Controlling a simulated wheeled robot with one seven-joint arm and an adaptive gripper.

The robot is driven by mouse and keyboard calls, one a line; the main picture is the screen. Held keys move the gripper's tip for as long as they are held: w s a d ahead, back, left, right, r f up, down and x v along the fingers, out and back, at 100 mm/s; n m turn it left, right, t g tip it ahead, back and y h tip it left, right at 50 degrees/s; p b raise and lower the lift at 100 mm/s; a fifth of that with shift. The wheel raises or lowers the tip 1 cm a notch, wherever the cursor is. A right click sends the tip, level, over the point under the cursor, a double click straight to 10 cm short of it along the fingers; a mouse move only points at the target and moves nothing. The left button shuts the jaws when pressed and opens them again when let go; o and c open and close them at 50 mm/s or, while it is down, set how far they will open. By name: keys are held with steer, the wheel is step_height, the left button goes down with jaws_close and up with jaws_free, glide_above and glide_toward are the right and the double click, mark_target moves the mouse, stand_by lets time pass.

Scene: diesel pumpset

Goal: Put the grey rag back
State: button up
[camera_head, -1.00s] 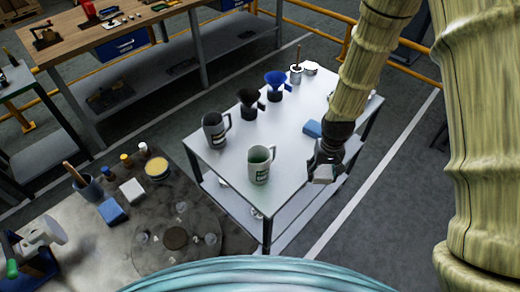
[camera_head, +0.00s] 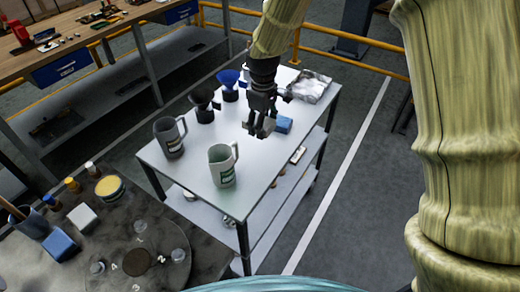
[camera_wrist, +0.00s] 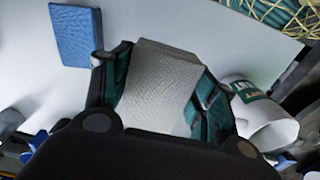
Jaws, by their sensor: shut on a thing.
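My gripper (camera_head: 260,128) is shut on the grey rag (camera_wrist: 160,88), a pale woven block between the two fingers in the wrist view. It hangs over the white table (camera_head: 190,192), between the jug and a blue block; the rag shows as a small grey patch in the head view (camera_head: 266,127). I cannot tell how high above the table it is. The blue block (camera_head: 284,124) lies on the table just right of my gripper; it also shows in the wrist view (camera_wrist: 76,35).
A pale jug (camera_head: 222,168) and a dark jug (camera_head: 169,138) stand near the front left. Two funnels, black (camera_head: 204,104) and blue (camera_head: 229,84), stand behind. A silver tray (camera_head: 313,86) lies at the back right. A stained bench (camera_head: 190,222) is at the lower left.

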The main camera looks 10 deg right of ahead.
mark_target(262, 150)
steer(key=shift+f+p, duration=1)
steer(key=shift+f, duration=3.55)
steer(key=shift+f, duration=0.1)
steer(key=o, duration=1.2)
steer(key=shift+r+b, duration=1.5)
steer(key=shift+r, duration=4.65)
steer(key=shift+a, duration=0.1)
